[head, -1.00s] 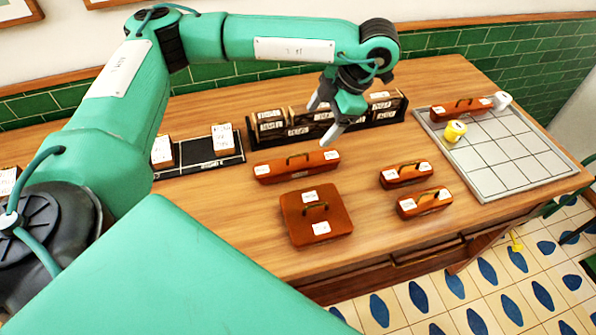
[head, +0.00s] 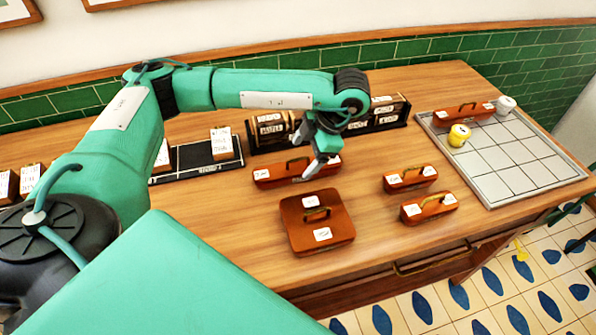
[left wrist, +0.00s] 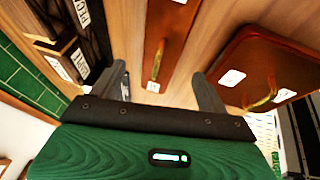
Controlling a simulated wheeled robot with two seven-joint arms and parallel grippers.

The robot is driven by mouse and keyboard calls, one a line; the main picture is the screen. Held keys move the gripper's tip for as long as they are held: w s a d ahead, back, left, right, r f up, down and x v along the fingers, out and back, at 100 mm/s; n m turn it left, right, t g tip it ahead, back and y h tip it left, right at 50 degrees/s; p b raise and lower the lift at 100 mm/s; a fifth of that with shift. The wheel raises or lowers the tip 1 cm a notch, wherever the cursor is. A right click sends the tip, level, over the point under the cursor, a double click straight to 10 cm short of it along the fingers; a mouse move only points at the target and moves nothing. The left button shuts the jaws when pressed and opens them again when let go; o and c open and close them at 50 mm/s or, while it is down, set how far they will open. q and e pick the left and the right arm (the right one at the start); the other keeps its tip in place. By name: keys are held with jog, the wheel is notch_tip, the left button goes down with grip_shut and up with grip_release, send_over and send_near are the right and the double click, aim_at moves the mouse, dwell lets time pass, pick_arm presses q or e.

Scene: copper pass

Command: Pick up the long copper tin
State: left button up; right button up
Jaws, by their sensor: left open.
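A long copper tin (head: 270,178) with a brass handle and white labels lies on the wooden table, behind the square copper tin (head: 338,237). In the left wrist view the long tin (left wrist: 166,32) runs up the picture between the finger lines, its handle near the middle. My left gripper (head: 306,152) is open and empty above the right part of the long tin, hiding some of it. It also shows in the left wrist view (left wrist: 163,88). I cannot tell whether a fingertip touches the tin. My right gripper is not in view.
Two small copper tins (head: 408,181) (head: 428,210) lie to the right. A grey gridded tray (head: 520,160) holds another copper tin (head: 464,114), a yellow roll (head: 458,136) and a white roll (head: 506,104). A black rack (head: 390,120) stands behind my gripper, a black tray (head: 195,158) to its left.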

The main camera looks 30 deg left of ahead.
aim_at(294, 168)
pick_arm(q)
jog(key=shift+x, duration=2.7)
jog(key=shift+s, duration=0.1)
jog(key=shift+c, duration=0.3)
jog(key=c, duration=1.4)
